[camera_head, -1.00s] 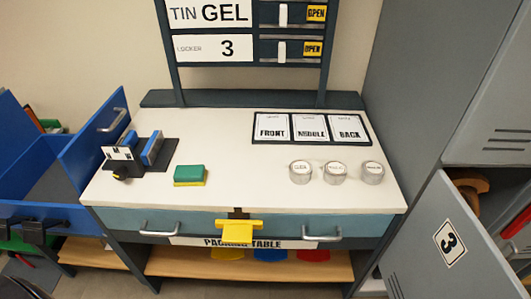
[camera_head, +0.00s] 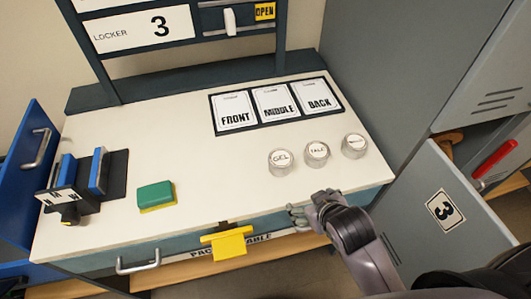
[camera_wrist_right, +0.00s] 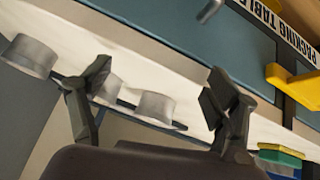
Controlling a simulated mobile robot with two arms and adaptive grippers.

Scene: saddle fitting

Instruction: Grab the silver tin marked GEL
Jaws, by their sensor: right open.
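The silver tin marked GEL (camera_head: 281,161) stands upright on the white table top, leftmost of three similar tins. The TALC-like middle tin (camera_head: 317,153) and the right tin (camera_head: 354,146) stand beside it, apart from each other. My right gripper (camera_head: 305,212) is at the table's front edge, in front of the tins and apart from them. In the right wrist view my right gripper (camera_wrist_right: 160,84) is open, and the GEL tin (camera_wrist_right: 155,107) shows beyond its fingers, unheld. Labels do not show in that view. My left gripper is not in view.
A card holder (camera_head: 276,103) marked FRONT, MIDDLE, BACK lies behind the tins. A green and yellow sponge (camera_head: 156,195) and a dark fixture (camera_head: 85,186) are at the left. Locker door 3 (camera_head: 436,200) stands open at the right.

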